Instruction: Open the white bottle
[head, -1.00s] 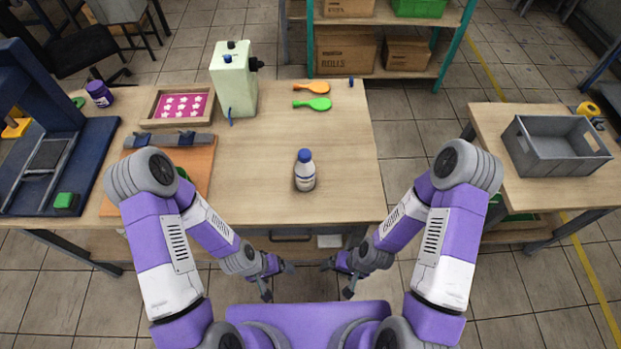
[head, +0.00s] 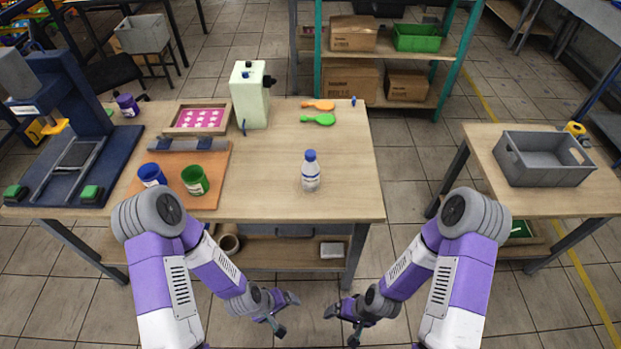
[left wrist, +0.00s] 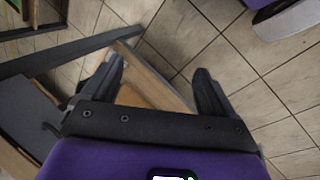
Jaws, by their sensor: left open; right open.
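The white bottle (head: 310,174) stands upright near the front of the wooden table, with its blue cap (head: 310,155) on top. My left gripper (head: 286,314) is open and empty, below and in front of the table's front edge. It also shows in the left wrist view (left wrist: 158,85), its two fingers apart with the floor and a wooden edge beyond. My right gripper (head: 338,324) is open and empty to the right of the left one. Both grippers are well apart from the bottle.
The wooden table (head: 265,180) is clear around the bottle. Blue (head: 152,175) and green (head: 195,181) jars stand on an orange board at the left. A grey crate (head: 545,162) sits on the right table.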

